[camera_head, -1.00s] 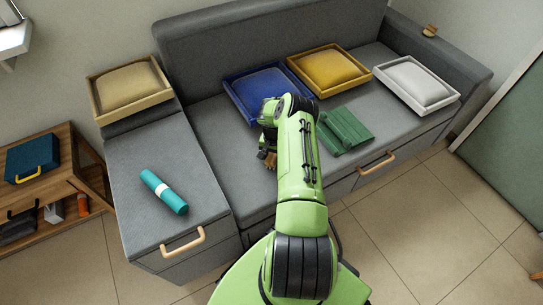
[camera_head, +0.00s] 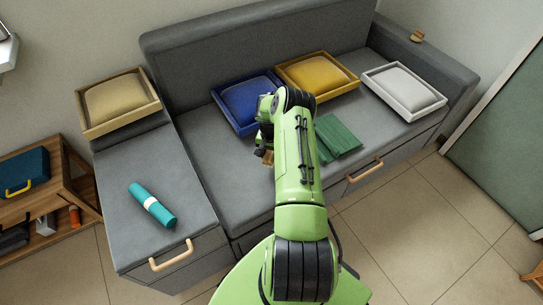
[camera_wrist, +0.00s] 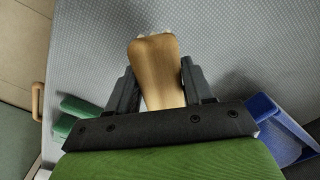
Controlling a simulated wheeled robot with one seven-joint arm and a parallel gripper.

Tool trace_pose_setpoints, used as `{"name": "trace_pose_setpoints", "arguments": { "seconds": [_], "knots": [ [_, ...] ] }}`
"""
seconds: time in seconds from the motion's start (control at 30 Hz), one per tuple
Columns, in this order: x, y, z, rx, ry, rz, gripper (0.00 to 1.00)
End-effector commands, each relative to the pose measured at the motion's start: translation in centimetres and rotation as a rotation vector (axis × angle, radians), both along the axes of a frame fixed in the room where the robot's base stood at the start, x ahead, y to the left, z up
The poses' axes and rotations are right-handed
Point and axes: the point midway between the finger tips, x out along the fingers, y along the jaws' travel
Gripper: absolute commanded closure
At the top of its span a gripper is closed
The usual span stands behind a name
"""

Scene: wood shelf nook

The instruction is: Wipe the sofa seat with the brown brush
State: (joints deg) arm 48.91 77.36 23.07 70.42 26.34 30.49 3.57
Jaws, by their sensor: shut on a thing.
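The grey sofa seat (camera_head: 237,170) spans the middle of the head view, and its grey surface also fills much of the wrist view (camera_wrist: 250,60). My gripper (camera_wrist: 157,85) is shut on the brown brush (camera_wrist: 158,62), whose smooth wooden body sits between the two dark fingers. Small pale bits show at its far edge; most of its underside is hidden. In the head view, the brush (camera_head: 267,156) shows as a small brown piece at the seat, in front of the blue tray. My arm hides part of the gripper there. Whether the brush touches the seat is unclear.
A blue tray with a cushion (camera_head: 243,100) and a green folded cloth (camera_head: 339,137) lie near my gripper. Yellow (camera_head: 318,76) and white (camera_head: 404,90) cushioned trays stand farther right. A teal roll (camera_head: 152,204) lies on the left section, near a beige tray (camera_head: 118,101).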

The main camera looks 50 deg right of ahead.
Motion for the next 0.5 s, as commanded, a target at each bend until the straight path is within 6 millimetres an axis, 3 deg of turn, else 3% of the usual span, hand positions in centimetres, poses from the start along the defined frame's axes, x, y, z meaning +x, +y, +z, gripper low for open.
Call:
{"name": "trace_pose_setpoints", "arguments": {
  "seconds": [0.23,0.5],
  "knots": [
    [0.4,0.2,2.4,0.000,0.000,0.006,0.77],
    [0.5,0.3,2.8,0.000,0.000,0.008,0.77]
  ]
}}
